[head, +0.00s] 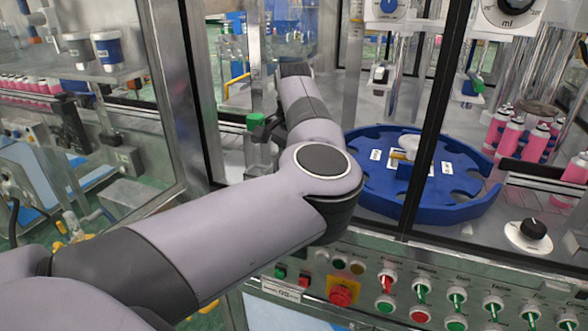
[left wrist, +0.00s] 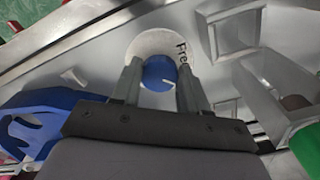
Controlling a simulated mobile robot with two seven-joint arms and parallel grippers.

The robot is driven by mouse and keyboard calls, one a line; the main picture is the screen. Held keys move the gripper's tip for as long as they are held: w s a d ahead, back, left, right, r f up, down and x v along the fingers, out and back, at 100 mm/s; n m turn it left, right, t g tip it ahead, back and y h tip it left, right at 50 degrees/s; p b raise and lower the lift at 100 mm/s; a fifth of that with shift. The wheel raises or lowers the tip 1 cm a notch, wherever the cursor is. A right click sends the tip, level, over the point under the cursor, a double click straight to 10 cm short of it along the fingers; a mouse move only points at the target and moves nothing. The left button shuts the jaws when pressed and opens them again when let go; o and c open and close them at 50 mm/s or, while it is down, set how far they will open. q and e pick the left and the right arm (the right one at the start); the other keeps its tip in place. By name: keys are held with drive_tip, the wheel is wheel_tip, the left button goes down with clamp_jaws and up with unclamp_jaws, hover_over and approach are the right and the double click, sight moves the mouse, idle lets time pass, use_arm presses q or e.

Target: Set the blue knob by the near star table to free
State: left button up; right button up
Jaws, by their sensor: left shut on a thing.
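The blue knob (left wrist: 156,74) sits on a round white dial (left wrist: 150,42) in the left wrist view. The printed word "Free" is at the dial's upper right. A short white mark on the knob's face lies toward its right side. My left gripper (left wrist: 157,84) has a finger on each side of the knob and is shut on it. In the head view my left arm reaches in past the cabinet frame and hides the knob and my fingertips. The blue star table (head: 460,205) is right of my arm. My right gripper is not in view.
A metal post (head: 434,110) stands in front of the star table. A green block (head: 256,121) is close left of my forearm. A panel with a red button (head: 343,292) and several switches lies below. Pink cans (head: 507,138) stand at right.

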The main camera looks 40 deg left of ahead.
use_arm(q)
drive_tip(key=o, duration=1.1)
drive_tip(key=shift+c, duration=0.2)
drive_tip(key=shift+r+b, duration=0.35)
drive_tip(key=shift+r, duration=3.3)
